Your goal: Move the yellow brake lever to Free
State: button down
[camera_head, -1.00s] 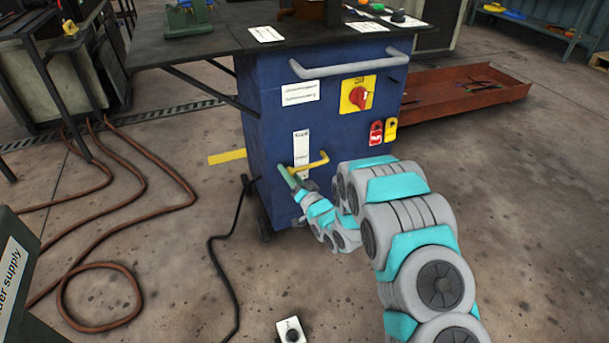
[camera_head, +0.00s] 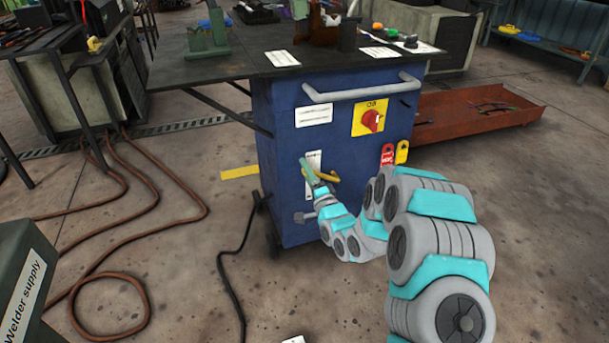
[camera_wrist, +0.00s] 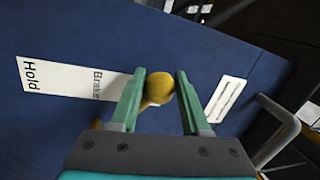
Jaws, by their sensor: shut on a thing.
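The yellow brake lever (camera_head: 325,177) is on the front of the blue cabinet (camera_head: 283,150). My gripper (camera_head: 305,169) is at the lever's left end, in front of the white label plate (camera_head: 314,160). In the wrist view my gripper (camera_wrist: 160,98) has its green fingers on either side of the lever's round yellow knob (camera_wrist: 160,86), shut on it. The label plate (camera_wrist: 70,83) reads "Hold" at one end and "Brake" nearer the knob. The rest of its lettering is hidden or unclear, and no "Free" mark is readable.
A grey handle bar (camera_head: 362,91) crosses the cabinet above, with a red rotary switch (camera_head: 372,119) below it. A black cable (camera_head: 228,255) lies on the floor at left. A small grey knob (camera_head: 303,217) sits below the lever.

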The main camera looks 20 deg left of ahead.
jog(key=shift+w+d+r, duration=0.1)
jog(key=shift+r, duration=0.05)
jog(key=shift+c, duration=1.9)
grip_release()
jog(key=v, duration=0.7)
jog(key=shift+s+d+b, duration=0.2)
jog(key=shift+s+b, duration=0.1)
